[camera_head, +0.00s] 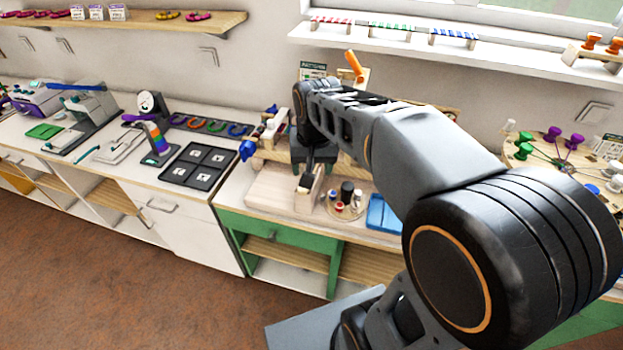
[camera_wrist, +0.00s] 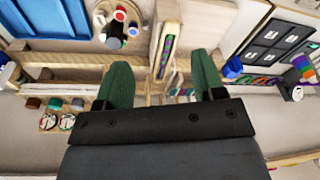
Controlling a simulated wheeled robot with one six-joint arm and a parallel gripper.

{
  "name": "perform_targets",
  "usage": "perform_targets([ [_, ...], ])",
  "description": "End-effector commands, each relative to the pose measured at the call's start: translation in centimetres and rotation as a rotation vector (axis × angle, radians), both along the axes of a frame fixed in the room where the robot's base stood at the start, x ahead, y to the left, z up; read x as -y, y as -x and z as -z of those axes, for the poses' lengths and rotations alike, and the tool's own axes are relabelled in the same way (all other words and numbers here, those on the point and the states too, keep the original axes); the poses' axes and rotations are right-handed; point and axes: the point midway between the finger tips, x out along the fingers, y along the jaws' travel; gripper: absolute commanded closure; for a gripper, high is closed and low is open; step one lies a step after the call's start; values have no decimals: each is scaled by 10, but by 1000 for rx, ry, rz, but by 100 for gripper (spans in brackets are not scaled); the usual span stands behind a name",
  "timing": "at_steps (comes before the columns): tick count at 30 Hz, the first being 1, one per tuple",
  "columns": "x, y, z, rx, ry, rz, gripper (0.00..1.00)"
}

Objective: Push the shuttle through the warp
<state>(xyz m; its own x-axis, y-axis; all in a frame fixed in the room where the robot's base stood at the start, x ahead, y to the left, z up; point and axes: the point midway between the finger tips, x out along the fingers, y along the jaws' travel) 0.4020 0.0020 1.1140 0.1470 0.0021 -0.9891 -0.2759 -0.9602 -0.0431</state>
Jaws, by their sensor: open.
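My gripper (camera_wrist: 160,75) is open, with two green fingers spread apart and nothing held between them. In the head view my gripper (camera_head: 306,172) hangs over the workbench, partly covered by my own arm. A narrow upright wooden holder (camera_wrist: 176,38) with a slot of coloured pieces lies just past the fingertips in the wrist view; it also shows in the head view (camera_head: 307,199). A wooden frame (camera_wrist: 75,58), perhaps the loom, runs behind the fingers. I cannot clearly pick out the shuttle or the warp threads.
A round tray of spools (camera_wrist: 122,40) and a blue tray (camera_wrist: 50,15) lie to one side of the holder. A blue knob (camera_wrist: 232,68) is close to one finger. A black tray with square cells (camera_head: 199,165) stands to the left on the bench.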

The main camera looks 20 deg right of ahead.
Motion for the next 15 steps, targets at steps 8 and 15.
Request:
perform_targets([
  [8,4,-62,0,-123,-18,181,37],
  [15,6,-74,20,-152,-18,221,37],
])
